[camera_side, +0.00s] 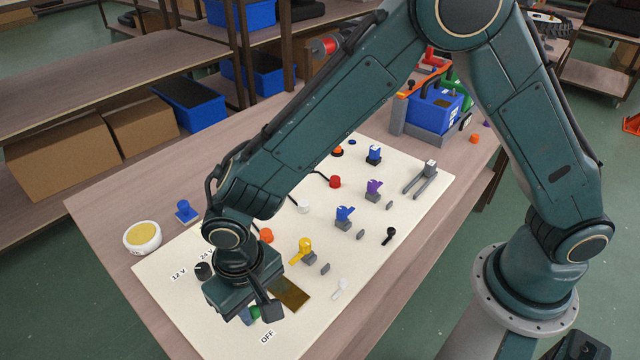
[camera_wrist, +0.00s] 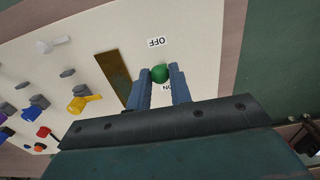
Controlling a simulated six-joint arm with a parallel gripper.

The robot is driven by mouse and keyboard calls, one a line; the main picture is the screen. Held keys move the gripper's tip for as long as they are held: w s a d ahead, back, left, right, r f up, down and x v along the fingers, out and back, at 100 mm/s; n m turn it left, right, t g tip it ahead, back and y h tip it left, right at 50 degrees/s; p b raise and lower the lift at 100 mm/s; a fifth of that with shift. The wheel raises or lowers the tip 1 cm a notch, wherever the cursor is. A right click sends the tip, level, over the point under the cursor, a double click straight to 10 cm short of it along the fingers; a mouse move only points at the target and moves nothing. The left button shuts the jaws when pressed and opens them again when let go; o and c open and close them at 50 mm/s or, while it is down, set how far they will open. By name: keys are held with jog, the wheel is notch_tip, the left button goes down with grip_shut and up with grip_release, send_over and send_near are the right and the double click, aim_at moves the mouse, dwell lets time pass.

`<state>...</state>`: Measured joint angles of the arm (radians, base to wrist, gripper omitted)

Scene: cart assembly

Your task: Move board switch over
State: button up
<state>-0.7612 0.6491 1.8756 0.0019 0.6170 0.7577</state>
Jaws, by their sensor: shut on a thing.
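The board switch shows as a green knob (camera_wrist: 160,74) in the wrist view, between the OFF label (camera_wrist: 156,42) and a partly hidden ON label (camera_wrist: 168,87). My gripper (camera_wrist: 160,76) is shut on the green knob, with one blue-grey finger on each side. In the side view a bit of the green knob (camera_side: 255,313) shows under my gripper (camera_side: 248,318), and the OFF label (camera_side: 267,337) lies just below it. The rest of the switch is hidden by my gripper. The white board (camera_side: 400,290) carries the switch.
A brass plate (camera_side: 291,293) lies right beside my gripper. A yellow part (camera_side: 305,247), blue part (camera_side: 344,215) and purple part (camera_side: 374,187) stand farther along the board.

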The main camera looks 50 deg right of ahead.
jog(key=shift+w+r, duration=0.25)
jog(key=shift+w, duration=0.6)
jog(key=shift+w, duration=1.05)
jog(key=shift+w+f, duration=0.1)
jog(key=shift+w, duration=0.6)
jog(key=shift+c, duration=0.2)
jog(key=shift+w+f, duration=0.25)
jog(key=shift+w, duration=0.35)
grip_shut()
